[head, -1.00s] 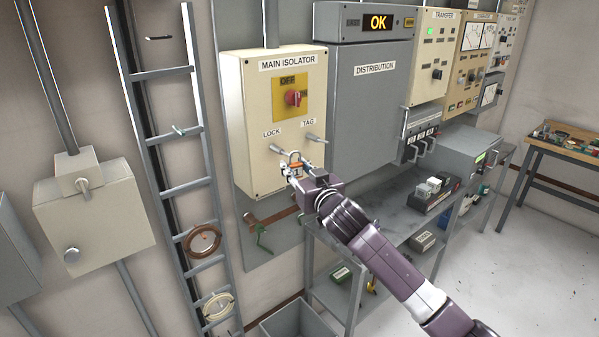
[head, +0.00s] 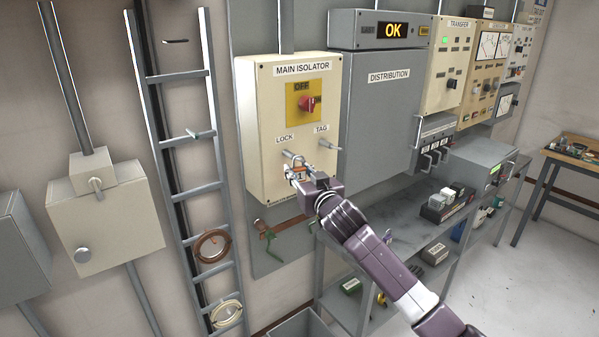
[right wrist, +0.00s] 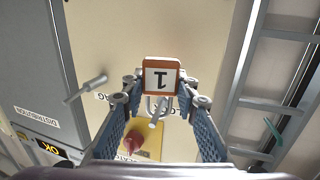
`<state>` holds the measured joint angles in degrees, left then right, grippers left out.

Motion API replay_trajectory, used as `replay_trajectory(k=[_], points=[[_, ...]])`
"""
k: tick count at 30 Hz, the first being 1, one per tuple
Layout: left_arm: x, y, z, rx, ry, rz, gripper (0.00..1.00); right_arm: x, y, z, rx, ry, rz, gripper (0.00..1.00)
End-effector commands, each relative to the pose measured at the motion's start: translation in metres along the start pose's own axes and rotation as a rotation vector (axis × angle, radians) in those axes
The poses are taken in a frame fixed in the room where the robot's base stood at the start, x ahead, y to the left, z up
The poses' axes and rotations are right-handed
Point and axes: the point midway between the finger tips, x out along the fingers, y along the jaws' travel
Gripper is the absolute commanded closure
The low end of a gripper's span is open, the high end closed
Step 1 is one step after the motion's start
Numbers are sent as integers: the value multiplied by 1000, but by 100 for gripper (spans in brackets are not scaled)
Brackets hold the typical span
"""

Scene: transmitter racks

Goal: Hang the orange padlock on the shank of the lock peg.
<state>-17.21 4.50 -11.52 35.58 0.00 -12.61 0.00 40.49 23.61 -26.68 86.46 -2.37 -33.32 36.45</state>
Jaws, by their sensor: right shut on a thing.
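The orange padlock (head: 298,174) with a grey shackle is in my right gripper (head: 301,174), in front of the cream main isolator box. In the right wrist view the padlock (right wrist: 161,77) shows a "1" on its face, between the fingertips of my right gripper (right wrist: 161,92). The lock peg (head: 289,154) sticks out under the LOCK label, just above the padlock. In the right wrist view the lock peg (right wrist: 157,113) lines up with the shackle opening. I cannot tell whether it passes through the loop. My left gripper is not in view.
The tag peg (head: 327,144) sticks out close by on the right, under the TAG label. The red switch handle (head: 307,104) is above. A ladder (head: 187,140) stands left of the box. A grey bench (head: 395,203) lies below right.

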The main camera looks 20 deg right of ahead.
Motion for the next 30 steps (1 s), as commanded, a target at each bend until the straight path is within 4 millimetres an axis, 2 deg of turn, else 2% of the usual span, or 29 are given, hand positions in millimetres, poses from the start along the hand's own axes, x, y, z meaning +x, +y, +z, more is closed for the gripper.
replay_trajectory(k=[14,15,19,30], points=[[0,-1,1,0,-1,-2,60,0,0,-1,0,1,0,99],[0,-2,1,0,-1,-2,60,0,0,-1,0,1,0,68],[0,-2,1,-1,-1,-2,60,0,0,0,0,1,0,54],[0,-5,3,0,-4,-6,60,-2,0,0,0,0,0,52]])
